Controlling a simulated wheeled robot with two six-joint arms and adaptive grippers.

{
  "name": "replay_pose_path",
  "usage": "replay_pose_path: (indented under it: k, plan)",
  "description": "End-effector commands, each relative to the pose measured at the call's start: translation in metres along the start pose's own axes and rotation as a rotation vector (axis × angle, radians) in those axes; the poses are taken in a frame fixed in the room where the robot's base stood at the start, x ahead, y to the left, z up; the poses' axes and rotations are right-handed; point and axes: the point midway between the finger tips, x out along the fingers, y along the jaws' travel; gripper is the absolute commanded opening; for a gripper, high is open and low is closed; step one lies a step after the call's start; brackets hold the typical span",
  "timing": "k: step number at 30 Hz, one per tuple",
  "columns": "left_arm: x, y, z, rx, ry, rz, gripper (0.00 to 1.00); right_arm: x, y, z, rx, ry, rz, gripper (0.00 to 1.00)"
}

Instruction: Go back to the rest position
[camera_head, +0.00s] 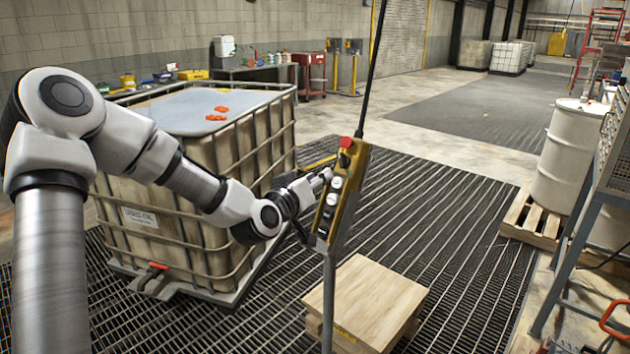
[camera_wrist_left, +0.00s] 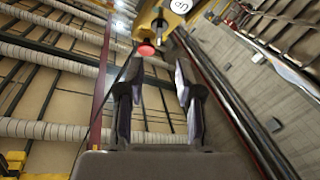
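My left gripper (camera_head: 318,181) is at the end of the arm that comes in from the left, close beside a yellow control pendant (camera_head: 341,196). In the left wrist view the two dark fingers of the gripper (camera_wrist_left: 158,85) stand apart with nothing between them. The pendant's yellow body (camera_wrist_left: 170,18) and its red button (camera_wrist_left: 146,48) show just beyond the fingertips. Whether the fingers touch the pendant I cannot tell. My right gripper is not in view.
A caged liquid tank (camera_head: 215,190) stands under and behind my left arm. A wooden block (camera_head: 367,300) lies below the pendant. A black cable (camera_head: 371,75) runs up from the pendant. A white drum (camera_head: 570,155) stands at right on a pallet (camera_head: 530,221). The grating (camera_head: 455,235) between is open.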

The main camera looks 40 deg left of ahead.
Motion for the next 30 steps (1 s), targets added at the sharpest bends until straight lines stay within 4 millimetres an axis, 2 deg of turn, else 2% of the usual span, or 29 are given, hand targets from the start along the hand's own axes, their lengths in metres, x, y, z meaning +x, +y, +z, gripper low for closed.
replay_pose_path:
  k: [4,18,20,23,26,30]
  plan:
    - [-0.011,0.001,0.001,0.000,-0.001,0.001,0.35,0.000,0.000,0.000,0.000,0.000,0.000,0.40]
    - [-0.011,0.000,0.001,0.001,-0.001,0.001,0.35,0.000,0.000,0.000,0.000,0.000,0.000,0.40]
    - [-0.010,-0.002,0.005,0.002,-0.009,-0.003,0.35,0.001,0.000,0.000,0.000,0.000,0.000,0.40]
    - [-0.008,-0.015,0.037,0.024,-0.061,-0.025,0.35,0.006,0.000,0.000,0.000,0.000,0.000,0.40]
    - [-0.007,-0.032,0.106,0.105,-0.183,-0.054,0.35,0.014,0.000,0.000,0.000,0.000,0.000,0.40]
    - [-0.032,-0.056,0.230,0.240,-0.428,-0.083,0.35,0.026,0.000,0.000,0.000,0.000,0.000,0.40]
